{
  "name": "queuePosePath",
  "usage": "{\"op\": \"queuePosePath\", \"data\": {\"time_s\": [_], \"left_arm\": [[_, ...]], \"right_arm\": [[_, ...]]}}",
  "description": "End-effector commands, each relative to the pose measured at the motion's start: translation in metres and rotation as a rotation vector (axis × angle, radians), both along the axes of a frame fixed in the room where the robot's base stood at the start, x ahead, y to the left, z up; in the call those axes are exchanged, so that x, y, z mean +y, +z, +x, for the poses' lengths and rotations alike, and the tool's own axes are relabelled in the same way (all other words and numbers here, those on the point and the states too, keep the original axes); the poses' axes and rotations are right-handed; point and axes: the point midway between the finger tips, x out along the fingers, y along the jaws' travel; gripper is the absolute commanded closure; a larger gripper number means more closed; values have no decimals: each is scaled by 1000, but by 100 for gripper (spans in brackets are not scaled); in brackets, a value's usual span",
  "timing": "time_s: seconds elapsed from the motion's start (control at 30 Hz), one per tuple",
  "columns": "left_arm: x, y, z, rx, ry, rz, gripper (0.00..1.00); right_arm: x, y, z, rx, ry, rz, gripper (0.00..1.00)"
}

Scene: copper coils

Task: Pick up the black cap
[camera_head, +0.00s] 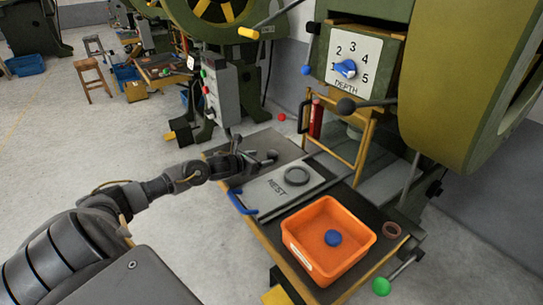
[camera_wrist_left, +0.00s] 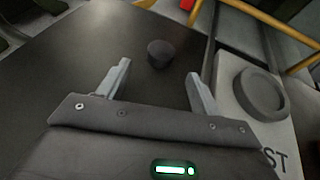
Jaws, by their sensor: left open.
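The black cap (camera_wrist_left: 160,53) is a small dark round piece on the dark table top, ahead of my left gripper in the left wrist view. In the head view it is a small dark shape (camera_head: 271,154) by the gripper's fingertips. My left gripper (camera_wrist_left: 158,85) is open and empty, with one finger to each side of the line toward the cap. The cap lies just beyond the fingertips, apart from them. In the head view the left gripper (camera_head: 262,160) is over the table's far left part. My right gripper is not in view.
A light plate marked NEST (camera_head: 268,196) with a dark ring (camera_head: 297,176) and blue handle lies right of the gripper. An orange bin (camera_head: 300,262) holds a blue piece (camera_head: 333,238). A copper-coloured ring (camera_head: 391,230) lies beside it. A green press with a depth dial (camera_head: 352,65) stands behind.

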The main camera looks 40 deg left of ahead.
Motion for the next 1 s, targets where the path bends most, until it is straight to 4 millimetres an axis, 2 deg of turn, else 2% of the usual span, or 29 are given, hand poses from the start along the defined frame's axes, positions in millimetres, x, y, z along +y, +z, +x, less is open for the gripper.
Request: {"op": "queuePosePath", "data": {"time_s": [0.13,0.27,0.4,0.7,1.0], "left_arm": [[-1,-2,11,-1,1,-4,35],[-2,-8,31,-1,3,-4,35],[-1,-15,44,-1,2,-2,35],[-2,-17,49,1,1,0,35],[-1,-17,48,1,1,-1,74]], "right_arm": [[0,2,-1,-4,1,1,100],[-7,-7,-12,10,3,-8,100],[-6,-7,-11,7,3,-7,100],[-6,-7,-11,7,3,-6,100],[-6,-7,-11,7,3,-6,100]]}}
